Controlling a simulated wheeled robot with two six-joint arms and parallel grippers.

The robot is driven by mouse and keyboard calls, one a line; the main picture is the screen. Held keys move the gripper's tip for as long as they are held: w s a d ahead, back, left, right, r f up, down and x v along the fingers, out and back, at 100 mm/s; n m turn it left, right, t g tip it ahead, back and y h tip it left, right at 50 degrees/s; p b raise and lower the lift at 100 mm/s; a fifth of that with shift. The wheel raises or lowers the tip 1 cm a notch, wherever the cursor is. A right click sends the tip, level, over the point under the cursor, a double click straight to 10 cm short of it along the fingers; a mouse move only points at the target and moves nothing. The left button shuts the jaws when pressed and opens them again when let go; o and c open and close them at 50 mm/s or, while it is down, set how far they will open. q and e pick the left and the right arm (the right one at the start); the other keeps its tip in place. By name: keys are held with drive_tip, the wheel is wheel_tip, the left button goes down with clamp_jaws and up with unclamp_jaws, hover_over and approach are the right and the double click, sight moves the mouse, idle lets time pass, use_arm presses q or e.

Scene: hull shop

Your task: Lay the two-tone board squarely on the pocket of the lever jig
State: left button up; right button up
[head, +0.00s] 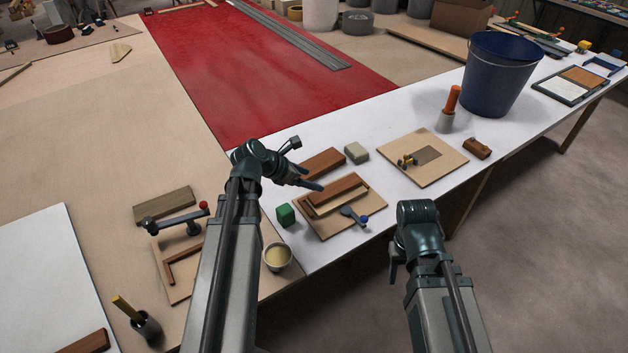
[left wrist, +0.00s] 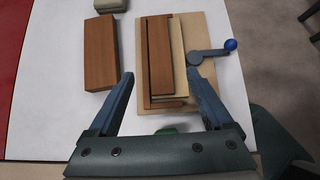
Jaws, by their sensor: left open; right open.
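The two-tone board, brown and pale tan (head: 343,190), lies on the blue-knobbed lever jig (head: 350,222). In the left wrist view the board (left wrist: 162,57) is inside the jig's brown corner fence, nearly parallel to it; I cannot tell whether it is fully flush. The jig's lever (left wrist: 203,54) points right, away from the board. My left gripper (head: 305,166) is open and empty above the jig's near end; its fingers (left wrist: 160,95) spread either side of the board without gripping it. My right gripper (head: 395,265) is open, low beyond the table's front edge, fingers mostly hidden.
A plain brown block (head: 322,163) and a grey block (head: 357,152) lie behind the jig. A green cube (head: 285,214) and a small bowl (head: 277,256) stand left of it. A red-knobbed lever jig (head: 182,292) is further left. A blue bucket (head: 494,78) stands right.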

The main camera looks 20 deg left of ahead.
use_arm(q)
drive_tip(key=s+d+f+m+g, duration=0.1)
drive_tip(key=s+d+m, duration=0.1)
drive_tip(key=d+m, duration=0.2)
drive_tip(key=s+d+f+m+g+y, duration=0.1)
drive_tip(key=s+d+f+m+g, duration=0.1)
drive_tip(key=s+d+m, duration=0.1)
drive_tip(key=s+d+f+m+g, duration=0.1)
drive_tip(key=s+d+m, duration=0.1)
drive_tip(key=d+m, duration=0.3)
drive_tip(key=shift+s+d+f+m+g+y, duration=0.1)
drive_tip(key=shift+f+m+g+y, duration=0.1)
drive_tip(key=shift+m, duration=0.4)
drive_tip(key=shift+s+d+f+m+g+y, duration=0.1)
drive_tip(key=shift+f+m, duration=0.05)
drive_tip(key=shift+m, duration=0.45)
drive_tip(key=s+d+m+g+y, duration=0.1)
drive_tip(key=s+d+m+y, duration=0.1)
drive_tip(key=s+m, duration=0.3)
drive_tip(key=s+d+f+m+g+y, duration=0.1)
drive_tip(key=s+d+m+y, duration=0.2)
drive_tip(key=m, duration=0.9)
drive_tip(key=shift+s+d+f+m+g, duration=0.35)
drive_tip(key=shift+s+d, duration=0.2)
drive_tip(key=shift+s, duration=0.45)
